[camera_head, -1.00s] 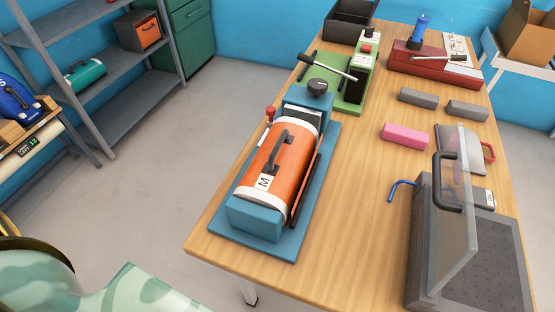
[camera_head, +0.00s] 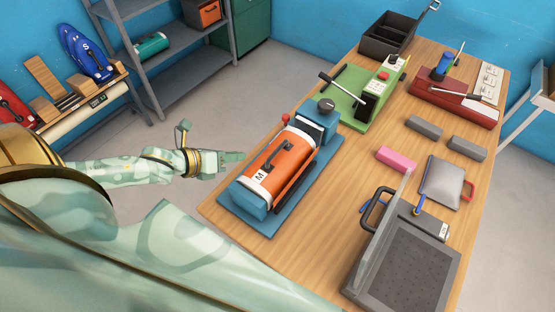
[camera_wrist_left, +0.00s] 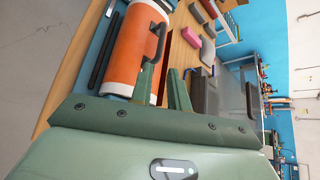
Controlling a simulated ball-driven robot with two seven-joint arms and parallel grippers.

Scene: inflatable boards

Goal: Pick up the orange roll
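The orange roll (camera_head: 277,160) has white end bands, a dark handle on top and a tag marked M. It lies in a blue cradle machine (camera_head: 245,202) at the left side of the wooden table. My left gripper (camera_head: 238,158) is just left of the roll, near the table edge, and seems apart from it. In the left wrist view the orange roll (camera_wrist_left: 128,50) and its handle lie beyond the two fingers of my left gripper (camera_wrist_left: 164,78). The fingers are spread with a gap and nothing between them. My right gripper is out of view.
A green press (camera_head: 350,105) stands behind the cradle, and a red tool (camera_head: 455,103) is at the back right. A pink block (camera_head: 396,159) and a grey box with a raised clear lid (camera_head: 410,265) lie to the right. Shelves (camera_head: 170,60) stand at the far left.

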